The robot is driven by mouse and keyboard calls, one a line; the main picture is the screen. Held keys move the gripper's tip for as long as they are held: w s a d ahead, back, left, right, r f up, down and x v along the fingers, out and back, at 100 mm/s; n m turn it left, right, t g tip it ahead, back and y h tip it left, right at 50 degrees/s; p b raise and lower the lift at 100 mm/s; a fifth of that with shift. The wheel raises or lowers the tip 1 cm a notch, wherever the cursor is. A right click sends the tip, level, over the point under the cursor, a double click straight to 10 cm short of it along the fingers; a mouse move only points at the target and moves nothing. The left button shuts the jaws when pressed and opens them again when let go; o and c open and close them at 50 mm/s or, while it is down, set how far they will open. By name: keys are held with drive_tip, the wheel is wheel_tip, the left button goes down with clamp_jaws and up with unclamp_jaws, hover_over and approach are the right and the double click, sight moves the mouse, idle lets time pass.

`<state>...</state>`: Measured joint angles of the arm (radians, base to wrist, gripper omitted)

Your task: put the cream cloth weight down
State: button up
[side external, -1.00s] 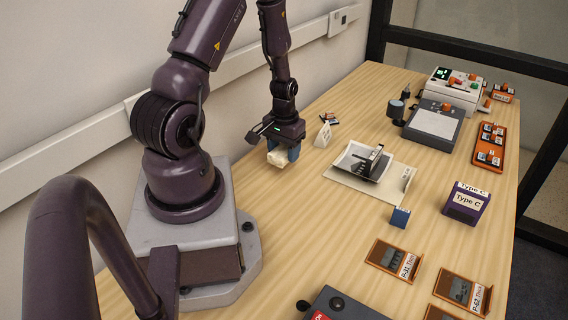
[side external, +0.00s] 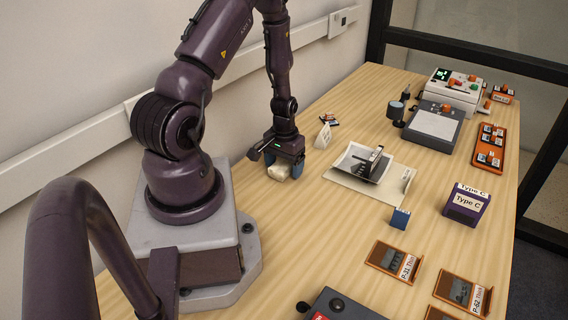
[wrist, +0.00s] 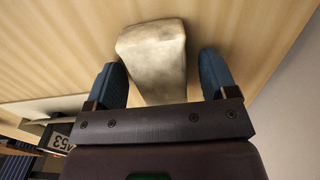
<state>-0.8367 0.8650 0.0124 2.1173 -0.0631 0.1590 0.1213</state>
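The cream cloth weight (side external: 278,172) is a small pale block at table level, in front of my base in the side view. In the wrist view the weight (wrist: 155,55) lies between the two blue fingers, with a visible gap on each side. My gripper (side external: 283,170) points down around it, low over the table. In the wrist view my gripper (wrist: 162,62) is open, its fingers apart from the weight. The weight's underside is hidden, but it appears to rest on the wood.
A cream sheet with a grey tray (side external: 358,165) lies to the right, with a dark item on it. A small blue block (side external: 400,218) and a purple Type C box (side external: 466,203) stand farther right.

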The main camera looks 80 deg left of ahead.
sight(284, 162)
drive_tip(key=shift+r, duration=0.15)
wheel_tip(284, 162, up, 12)
drive_tip(key=w+d+r+m+t, duration=0.2)
drive_tip(key=w+d+r+m, duration=0.25)
drive_tip(key=d+r, duration=0.7)
drive_tip(key=s+d+r+m+t, duration=0.3)
drive_tip(key=s+d+r, duration=0.3)
drive_tip(key=d+r, duration=0.5)
drive_tip(key=shift+d+m+t, duration=0.3)
drive_tip(key=shift+d+m, duration=0.45)
drive_tip(key=shift+d, duration=0.05)
